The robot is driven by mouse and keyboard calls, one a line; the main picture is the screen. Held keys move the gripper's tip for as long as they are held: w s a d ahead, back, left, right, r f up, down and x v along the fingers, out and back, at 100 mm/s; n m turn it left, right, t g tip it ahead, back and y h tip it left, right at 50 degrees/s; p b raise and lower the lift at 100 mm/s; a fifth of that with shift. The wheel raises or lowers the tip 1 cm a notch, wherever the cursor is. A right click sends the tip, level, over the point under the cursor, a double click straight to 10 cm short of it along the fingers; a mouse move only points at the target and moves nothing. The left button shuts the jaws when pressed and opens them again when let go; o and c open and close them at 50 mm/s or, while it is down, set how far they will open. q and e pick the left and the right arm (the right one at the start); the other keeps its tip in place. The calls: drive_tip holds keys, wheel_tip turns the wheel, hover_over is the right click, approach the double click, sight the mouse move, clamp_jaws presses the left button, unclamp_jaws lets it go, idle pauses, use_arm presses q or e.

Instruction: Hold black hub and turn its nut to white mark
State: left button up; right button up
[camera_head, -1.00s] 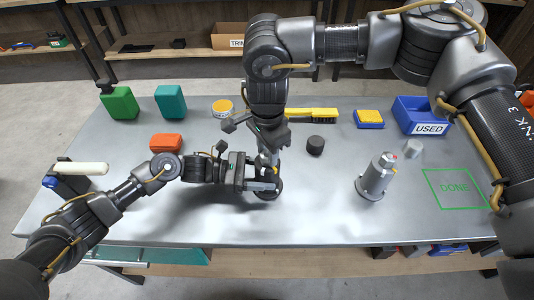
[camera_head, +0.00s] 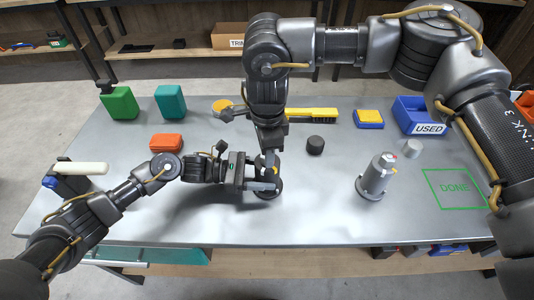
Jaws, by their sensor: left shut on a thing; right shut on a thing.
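The black hub (camera_head: 268,193) stands on the grey table, its round base showing below my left gripper. My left gripper (camera_head: 266,185) comes in from the left and is shut on the hub's side. My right gripper (camera_head: 269,160) points down from above and is shut on the hub's top, where the nut sits. The nut and its white mark are mostly hidden by the grippers; a small yellow spot shows between them.
A blue USED bin (camera_head: 422,115), yellow brush (camera_head: 311,115), orange block (camera_head: 166,142) and green DONE square (camera_head: 455,189) lie around. The front middle of the table is clear.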

drive_tip(key=shift+m, duration=0.3)
drive_tip(key=shift+m, duration=1.1)
drive_tip(key=o, duration=0.9)
drive_tip(key=shift+n, duration=1.2)
drive_tip(key=shift+n, duration=1.1)
